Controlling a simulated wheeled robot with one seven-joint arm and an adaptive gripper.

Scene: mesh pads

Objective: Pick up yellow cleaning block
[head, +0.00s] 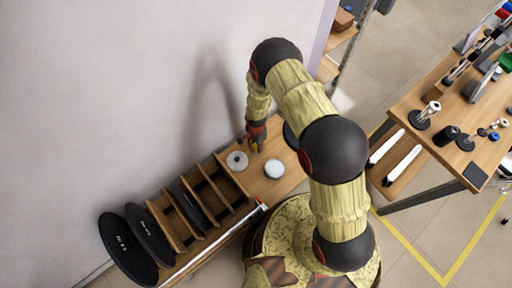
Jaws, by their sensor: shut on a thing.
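My gripper (256,138) is at the far end of the wooden bench top (285,182), close to the wall, pointing down. It is shut on the yellow cleaning block (253,147), of which only a small yellow patch shows at the fingertips. The rest of the block is hidden by the gripper. I cannot tell whether the block touches the bench top or hangs just above it.
A grey disc with a centre hole (237,161) and a white round pad (274,169) lie on the bench top near my gripper. A slotted wooden rack (205,195) holds black discs (128,249) at the left. A table with tools (440,150) stands at the right.

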